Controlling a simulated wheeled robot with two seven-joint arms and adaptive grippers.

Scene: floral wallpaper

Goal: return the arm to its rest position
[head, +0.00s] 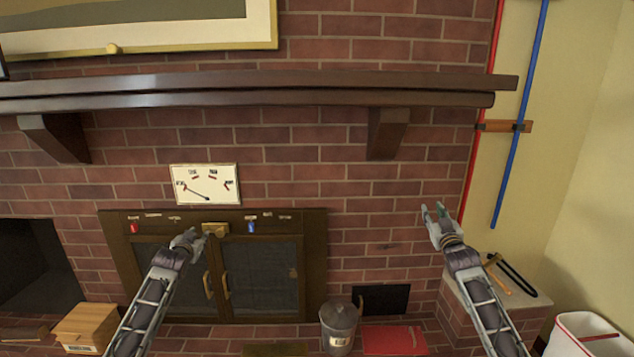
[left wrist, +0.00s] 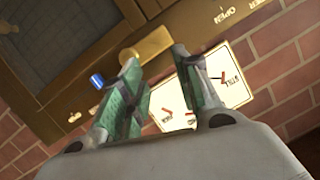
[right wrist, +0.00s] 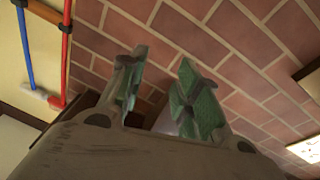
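My left gripper (head: 190,237) is in front of the brown cabinet in the head view, by the brass plate (head: 215,229) on its top rail. In the left wrist view its green-padded fingers (left wrist: 158,95) stand apart with nothing between them. Whether they touch the brass plate I cannot tell. My right gripper (head: 436,212) is raised in front of the brick wall, right of the cabinet. In the right wrist view its fingers (right wrist: 160,95) are apart and empty.
The cabinet (head: 315,265) has two mesh doors, with a dial panel (head: 206,184) above. A wooden mantel (head: 250,90) spans the wall. A metal bin (head: 340,325), red book (head: 393,340) and wooden box (head: 86,326) stand low. Red and blue poles (head: 520,110) hang right.

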